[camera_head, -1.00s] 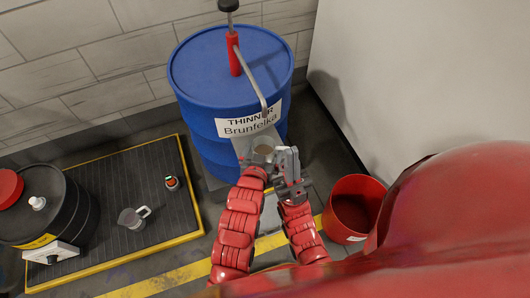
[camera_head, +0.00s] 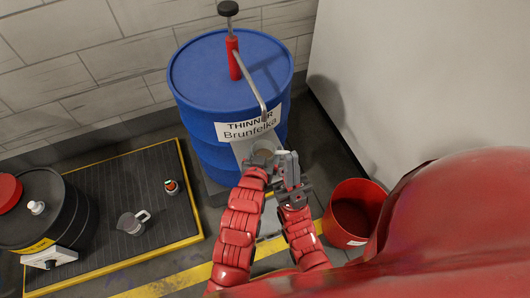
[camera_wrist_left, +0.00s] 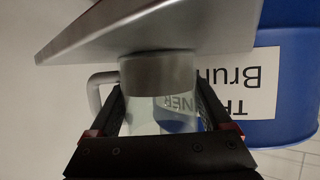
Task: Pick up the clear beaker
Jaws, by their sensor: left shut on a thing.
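In the left wrist view a clear beaker (camera_wrist_left: 150,112) with a grey upper band and a side handle stands between the fingers of my left gripper (camera_wrist_left: 160,120). The gripper is shut on the beaker's body, below a sloping metal plate. In the head view the beaker's round top is partly visible at my left gripper (camera_head: 262,160), in front of the blue drum. My right gripper (camera_head: 288,172) is close beside it on the right; its finger opening is unclear. Another clear jug with a handle (camera_head: 131,222) stands on the dark mat at left.
The blue thinner drum (camera_head: 200,80) carries a red hand pump (camera_head: 234,62) with a spout hanging above the metal plate. A red bucket (camera_head: 345,227) stands at right. A dark drum (camera_head: 75,210) and a small item (camera_head: 171,187) are on the yellow-edged mat (camera_head: 150,165).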

